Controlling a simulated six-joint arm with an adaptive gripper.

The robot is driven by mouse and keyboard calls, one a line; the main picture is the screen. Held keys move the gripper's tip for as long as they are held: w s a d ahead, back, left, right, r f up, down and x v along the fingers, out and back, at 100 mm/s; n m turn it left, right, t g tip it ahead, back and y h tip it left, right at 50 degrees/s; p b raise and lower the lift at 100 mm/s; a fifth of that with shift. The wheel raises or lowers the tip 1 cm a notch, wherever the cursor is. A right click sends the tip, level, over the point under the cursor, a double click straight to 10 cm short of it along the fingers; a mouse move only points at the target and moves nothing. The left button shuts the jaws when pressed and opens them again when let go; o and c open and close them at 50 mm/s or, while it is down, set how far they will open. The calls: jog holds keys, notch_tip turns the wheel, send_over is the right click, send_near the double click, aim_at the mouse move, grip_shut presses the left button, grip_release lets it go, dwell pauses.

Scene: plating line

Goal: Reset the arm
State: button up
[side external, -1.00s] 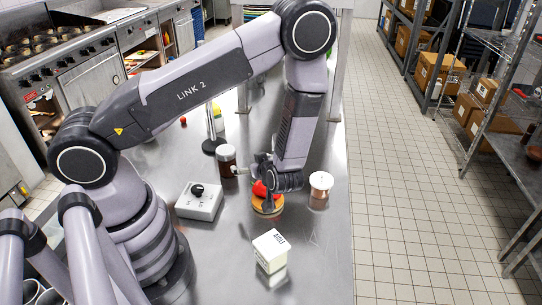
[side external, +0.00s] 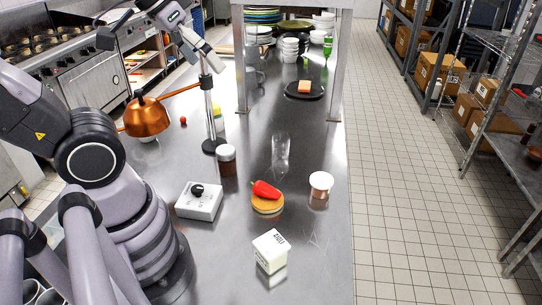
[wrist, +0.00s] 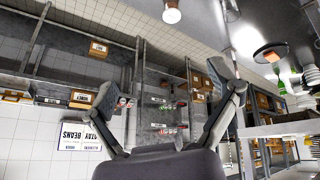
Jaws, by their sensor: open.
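My gripper (wrist: 163,88) is open and empty in the wrist view, with its two fingers spread wide apart. In the side external view my gripper (side external: 193,45) is raised at the upper left, near the top of a lamp stand, and my arm is folded back on the left. A red pepper (side external: 265,189) lies on a round orange-brown piece (side external: 268,207) on the steel counter (side external: 225,270), well apart from my gripper.
A control box (side external: 199,201), a dark jar (side external: 226,160), a copper-coloured pot (side external: 320,185) and a white carton (side external: 270,250) stand around the pepper. A dark plate (side external: 304,90) is farther back.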

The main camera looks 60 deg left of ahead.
jog(key=shift+m+y, duration=0.4)
jog(key=shift+y, duration=0.2)
jog(key=s, duration=0.1)
jog(key=s+a, duration=0.1)
jog(key=s, duration=0.1)
jog(key=s+a, duration=0.1)
jog(key=shift+s+a, duration=0.1)
jog(key=shift+s, duration=0.1)
